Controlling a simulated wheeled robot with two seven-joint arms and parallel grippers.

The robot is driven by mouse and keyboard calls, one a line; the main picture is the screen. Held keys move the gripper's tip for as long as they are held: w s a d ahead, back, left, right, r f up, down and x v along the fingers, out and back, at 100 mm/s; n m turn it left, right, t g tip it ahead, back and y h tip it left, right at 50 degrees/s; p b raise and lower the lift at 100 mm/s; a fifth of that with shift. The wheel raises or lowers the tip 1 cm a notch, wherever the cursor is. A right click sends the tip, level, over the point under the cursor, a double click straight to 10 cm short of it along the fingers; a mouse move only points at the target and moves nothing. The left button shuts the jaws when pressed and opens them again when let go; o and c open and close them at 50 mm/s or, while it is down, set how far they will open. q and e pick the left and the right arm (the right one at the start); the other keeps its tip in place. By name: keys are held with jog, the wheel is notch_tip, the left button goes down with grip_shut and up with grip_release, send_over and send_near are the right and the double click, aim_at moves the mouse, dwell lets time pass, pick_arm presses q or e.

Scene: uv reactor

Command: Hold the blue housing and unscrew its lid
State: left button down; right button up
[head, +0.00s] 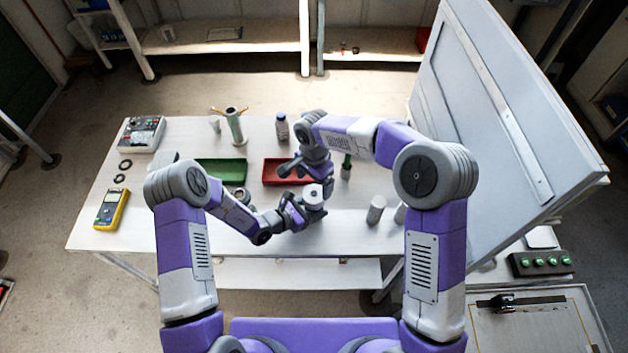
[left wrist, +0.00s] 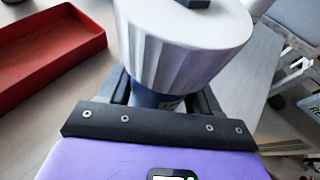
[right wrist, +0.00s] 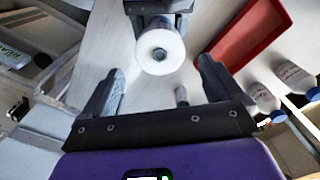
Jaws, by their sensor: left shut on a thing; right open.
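The blue housing (left wrist: 150,98) stands between the fingers of my left gripper, which is shut on it; only a small band of blue shows in the left wrist view. Its white ribbed lid (left wrist: 180,48) sits on top and also shows in the head view (head: 313,192). My left gripper (head: 303,212) holds the housing over the front of the table. In the right wrist view the lid (right wrist: 160,50) appears round with a dark centre. My right gripper (right wrist: 160,88) is open and empty, its fingers apart, with the lid beyond them and not between them.
A red tray (head: 268,180) and a green tray (head: 240,166) lie behind the grippers. Pale cylinders (head: 376,209) stand to the right. A yellow meter (head: 111,208) lies at the left. A large grey panel (head: 500,120) rises at the right. The table's front edge is clear.

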aim_at(314, 194)
notch_tip(314, 194, down, 7)
jog(key=shift+f, duration=0.1)
dwell(0.3)
jog(key=c, duration=1)
jog(key=n, duration=0.6)
jog(key=shift+n, duration=0.4)
jog(key=shift+c, duration=0.2)
jog(key=o, duration=1.2)
jog(key=shift+c, duration=0.2)
